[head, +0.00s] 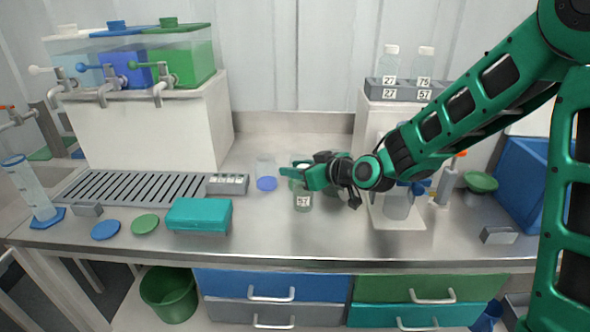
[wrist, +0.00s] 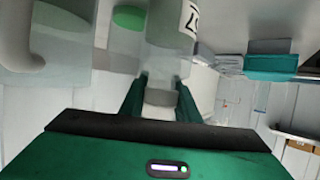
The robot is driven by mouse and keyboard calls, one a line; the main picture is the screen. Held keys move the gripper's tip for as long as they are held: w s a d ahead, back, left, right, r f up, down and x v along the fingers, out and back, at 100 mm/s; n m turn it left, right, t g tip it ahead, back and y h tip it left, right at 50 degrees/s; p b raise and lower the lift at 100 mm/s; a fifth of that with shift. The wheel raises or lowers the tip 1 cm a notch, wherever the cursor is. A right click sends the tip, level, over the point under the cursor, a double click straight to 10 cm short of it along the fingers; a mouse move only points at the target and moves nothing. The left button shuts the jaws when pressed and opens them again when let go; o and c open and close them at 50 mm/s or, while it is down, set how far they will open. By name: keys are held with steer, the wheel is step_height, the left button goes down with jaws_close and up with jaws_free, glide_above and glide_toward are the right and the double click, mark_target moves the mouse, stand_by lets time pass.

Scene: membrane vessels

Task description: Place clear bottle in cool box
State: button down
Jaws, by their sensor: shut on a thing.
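My gripper (head: 303,172) is above the middle of the steel counter, shut on a clear bottle (head: 303,203) labelled 57. The bottle hangs upright below the fingers. In the wrist view, my gripper (wrist: 160,98) grips its grey cap, with the bottle body (wrist: 168,45) beyond. I cannot tell whether the bottle's base touches the counter. A closed teal box (head: 200,215) lies on the counter to the left, and a larger blue box (head: 530,180) stands at the far right. I cannot tell for certain which is the cool box.
A clear vessel with a blue base (head: 266,172) stands just left of the bottle. A number rack (head: 405,92) holding two bottles is behind. A grey block (head: 228,184), blue disc (head: 106,230) and green disc (head: 145,224) lie left. The front middle counter is clear.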

steer(key=c, duration=1.6)
jaws_free()
